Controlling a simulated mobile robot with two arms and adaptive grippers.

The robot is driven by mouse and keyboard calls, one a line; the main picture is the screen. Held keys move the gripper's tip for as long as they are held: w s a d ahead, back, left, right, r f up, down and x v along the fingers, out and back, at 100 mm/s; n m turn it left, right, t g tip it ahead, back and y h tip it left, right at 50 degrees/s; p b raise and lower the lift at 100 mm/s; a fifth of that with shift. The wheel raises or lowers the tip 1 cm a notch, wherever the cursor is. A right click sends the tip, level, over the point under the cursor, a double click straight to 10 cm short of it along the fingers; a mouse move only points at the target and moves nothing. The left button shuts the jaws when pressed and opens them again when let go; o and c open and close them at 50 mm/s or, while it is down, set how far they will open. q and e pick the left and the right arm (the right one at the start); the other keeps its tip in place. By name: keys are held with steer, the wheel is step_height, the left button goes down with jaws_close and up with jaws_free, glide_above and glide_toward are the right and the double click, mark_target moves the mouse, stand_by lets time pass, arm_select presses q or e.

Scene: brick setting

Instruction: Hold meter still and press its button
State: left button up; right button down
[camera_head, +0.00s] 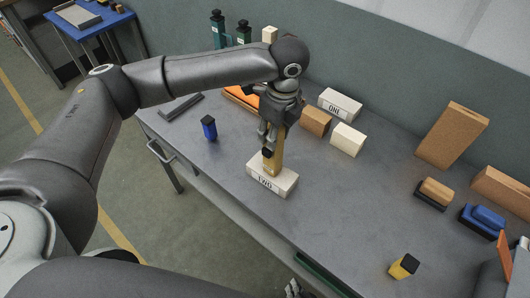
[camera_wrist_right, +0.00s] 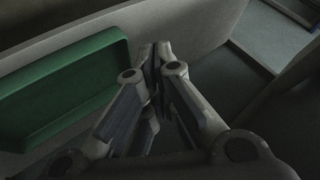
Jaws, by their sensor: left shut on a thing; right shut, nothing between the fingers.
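My left gripper (camera_head: 270,140) is shut on an upright yellow-tan thing (camera_head: 275,163), possibly the meter. Its fingers cover the upper part, and I cannot make out a button. The thing stands on or just above a pale block marked TWO (camera_head: 282,185) near the table's front edge. My right gripper (camera_head: 293,288) is at the bottom edge of the head view, low in front of the table and well apart from the held thing. In the right wrist view its fingers (camera_wrist_right: 160,52) are together, with nothing between them.
A block marked ONE (camera_head: 340,103), a brown block (camera_head: 316,122) and a cream block (camera_head: 348,140) stand behind. A blue black-topped item (camera_head: 209,128) is left, a yellow one (camera_head: 404,266) right. A green tray (camera_wrist_right: 65,90) is beside my right gripper. The table's middle is clear.

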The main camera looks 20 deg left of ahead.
mark_target(266, 153)
steer(key=w+a+r+m+t, duration=0.2)
steer(key=a+r+m, duration=0.4)
steer(key=r, duration=0.7)
steer(key=w+a+r+m+t+y, duration=0.1)
steer(key=w+a+r+m+t, duration=0.2)
steer(key=a+r+m, duration=0.3)
steer(key=w+a+r+m+t+y, duration=0.1)
steer(key=w+a+r+m+t, duration=0.2)
steer(key=r, duration=1.7)
steer(key=a+m, duration=0.3)
steer(key=a, duration=0.4)
steer(key=shift+w+a+r, duration=0.15)
steer(key=shift+w, duration=0.05)
steer(key=shift+w, duration=0.1)
steer(key=w+d, duration=0.3)
steer(key=w, duration=0.5)
steer(key=shift+w, duration=0.15)
steer(key=shift+w+d, duration=0.15)
steer(key=shift+w, duration=0.2)
